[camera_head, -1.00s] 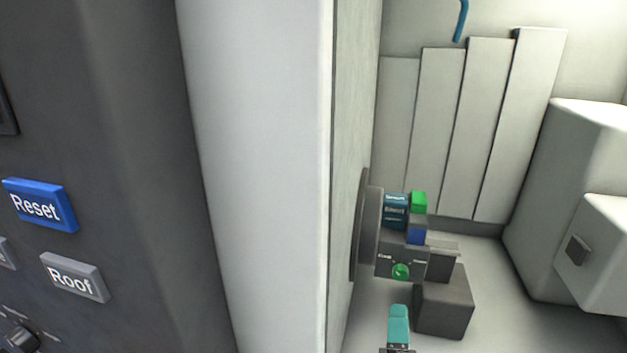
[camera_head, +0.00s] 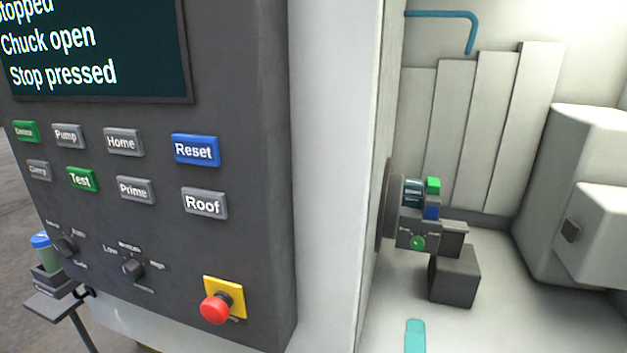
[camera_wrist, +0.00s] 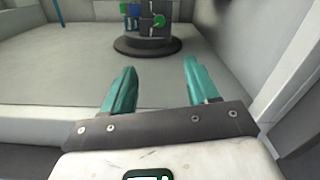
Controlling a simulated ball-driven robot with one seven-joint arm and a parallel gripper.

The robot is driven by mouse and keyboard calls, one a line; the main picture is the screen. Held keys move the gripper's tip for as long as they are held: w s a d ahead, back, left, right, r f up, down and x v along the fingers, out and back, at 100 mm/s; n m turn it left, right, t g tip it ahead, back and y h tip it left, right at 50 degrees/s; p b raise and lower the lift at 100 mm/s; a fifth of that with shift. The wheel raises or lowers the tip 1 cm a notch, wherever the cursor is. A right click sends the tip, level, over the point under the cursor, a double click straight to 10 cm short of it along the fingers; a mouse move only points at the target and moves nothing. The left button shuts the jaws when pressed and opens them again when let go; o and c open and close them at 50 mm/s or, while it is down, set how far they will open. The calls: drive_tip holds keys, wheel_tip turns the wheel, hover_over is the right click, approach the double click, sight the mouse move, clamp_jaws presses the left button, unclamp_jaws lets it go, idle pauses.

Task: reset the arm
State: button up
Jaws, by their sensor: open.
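My gripper (camera_wrist: 160,66) is open and empty in the wrist view, its two teal fingers spread apart. One teal finger (camera_head: 415,335) shows at the bottom of the head view, inside the machine bay. A blue Reset button (camera_head: 195,150) is on the large dark panel at left.
The dark panel (camera_head: 255,200) shows "Chuck open" and "Stop pressed" on its screen (camera_head: 100,55). A red stop button (camera_head: 215,308) on a yellow plate is at its lower right. A pale door post (camera_head: 325,180) stands between panel and bay. A dark block (camera_head: 455,276) lies on the bay floor.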

drive_tip(key=s+d+f+m+g, duration=0.9)
drive_tip(key=s+d+f+m, duration=0.25)
drive_tip(key=d+f, duration=0.3)
drive_tip(key=s+a+f+m+g+y, duration=0.1)
drive_tip(key=s+f+m+g+y, duration=0.1)
drive_tip(key=s, duration=0.6)
drive_tip(key=s+a+f+m+g+y, duration=0.1)
drive_tip(key=s+f+m+g+y, duration=0.2)
drive_tip(key=s+f+g, duration=0.2)
drive_tip(key=s+f, duration=0.2)
drive_tip(key=s, duration=0.1)
drive_tip(key=shift+s+a+f+m, duration=0.15)
drive_tip(key=shift+s+a+m, duration=0.05)
drive_tip(key=shift+a+m, duration=0.2)
